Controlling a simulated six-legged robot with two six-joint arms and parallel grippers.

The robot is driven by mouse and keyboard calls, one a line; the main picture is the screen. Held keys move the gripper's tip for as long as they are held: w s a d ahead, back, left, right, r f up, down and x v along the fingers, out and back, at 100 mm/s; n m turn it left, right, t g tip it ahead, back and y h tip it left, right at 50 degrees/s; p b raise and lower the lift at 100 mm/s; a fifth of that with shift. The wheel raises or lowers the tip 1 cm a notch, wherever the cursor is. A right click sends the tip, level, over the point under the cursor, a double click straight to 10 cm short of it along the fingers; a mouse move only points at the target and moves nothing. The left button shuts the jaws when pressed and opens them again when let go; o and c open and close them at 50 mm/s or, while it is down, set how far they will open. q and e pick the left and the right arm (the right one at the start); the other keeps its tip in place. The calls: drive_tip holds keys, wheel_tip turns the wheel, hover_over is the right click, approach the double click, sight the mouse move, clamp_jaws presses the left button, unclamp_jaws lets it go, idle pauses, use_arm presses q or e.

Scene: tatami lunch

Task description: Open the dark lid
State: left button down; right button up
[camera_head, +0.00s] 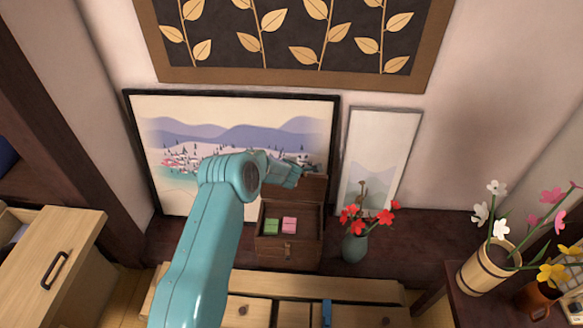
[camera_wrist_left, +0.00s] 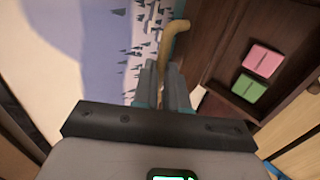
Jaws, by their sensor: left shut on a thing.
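The dark wooden box (camera_head: 287,251) stands open on the dark shelf. Its dark lid (camera_head: 313,187) is raised at the back, in front of the landscape picture. Inside lie a green block (camera_head: 271,227) and a pink block (camera_head: 289,225). My left gripper (camera_head: 295,173) is at the raised lid, its fingers partly hidden by my wrist. In the left wrist view the fingers (camera_wrist_left: 165,86) are shut at the base of a tan curved handle (camera_wrist_left: 175,38) beside the lid (camera_wrist_left: 208,38). The pink block (camera_wrist_left: 263,61) and green block (camera_wrist_left: 248,87) show to the right.
A vase (camera_head: 355,247) with red flowers stands close right of the box. A framed landscape picture (camera_head: 235,119) and a smaller pale picture (camera_head: 383,140) lean on the wall behind. An open drawer (camera_head: 62,255) is at left; a flower bucket (camera_head: 486,270) is at right.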

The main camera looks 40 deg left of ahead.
use_arm(q)
drive_tip(key=shift+w+a+r, duration=0.25)
drive_tip(key=shift+w+r, duration=0.1)
drive_tip(key=shift+r, duration=0.3)
drive_tip(key=c, duration=1.3)
unclamp_jaws()
drive_tip(key=shift+o, duration=0.7)
drive_tip(key=shift+w+f, duration=0.1)
drive_tip(key=shift+f, duration=0.15)
drive_tip(key=v, duration=1.6)
drive_tip(key=shift+s, duration=0.35)
